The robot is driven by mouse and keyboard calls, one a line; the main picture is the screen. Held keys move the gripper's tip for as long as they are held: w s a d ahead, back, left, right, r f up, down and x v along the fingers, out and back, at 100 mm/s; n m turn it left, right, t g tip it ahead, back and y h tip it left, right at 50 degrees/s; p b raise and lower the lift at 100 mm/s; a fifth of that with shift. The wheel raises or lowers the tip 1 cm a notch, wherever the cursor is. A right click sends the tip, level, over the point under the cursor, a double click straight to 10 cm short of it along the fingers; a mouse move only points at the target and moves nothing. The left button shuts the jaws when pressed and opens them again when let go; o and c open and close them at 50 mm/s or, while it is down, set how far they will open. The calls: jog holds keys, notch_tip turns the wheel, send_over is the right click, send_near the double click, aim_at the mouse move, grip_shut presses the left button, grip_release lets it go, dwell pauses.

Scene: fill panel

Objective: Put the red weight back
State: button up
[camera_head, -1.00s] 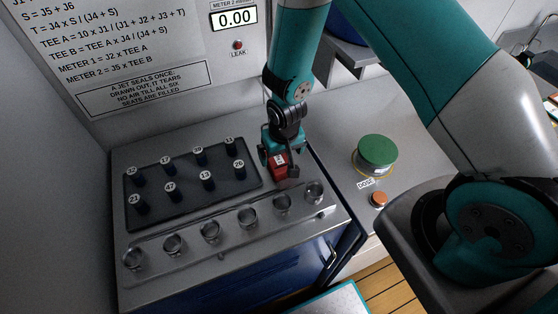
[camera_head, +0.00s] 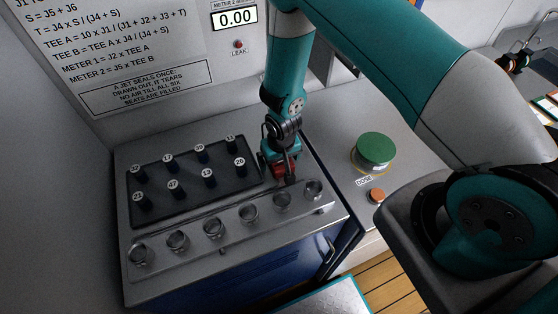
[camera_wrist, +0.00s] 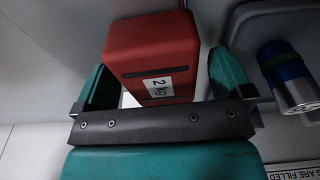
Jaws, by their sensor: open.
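The red weight (camera_head: 289,170), a block with a "2 kg" label, is at the right part of the console top, just behind the row of clear seats. In the wrist view the red weight (camera_wrist: 152,50) stands between my two teal fingers, with a visible gap to the right finger. My gripper (camera_head: 280,164) is open around it and partly hides it in the head view. Both fingers also show in the wrist view (camera_wrist: 165,85). I cannot tell whether the weight's underside touches the surface.
A dark tray (camera_head: 192,208) with several numbered jets lies left of my gripper. A rail (camera_head: 232,231) with several clear seats runs in front. A green-topped dose button (camera_head: 375,149) and an orange button (camera_head: 377,195) are to the right.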

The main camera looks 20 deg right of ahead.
jog(key=shift+f, duration=0.15)
grip_shut()
jog(key=shift+w, duration=0.1)
dwell(0.5)
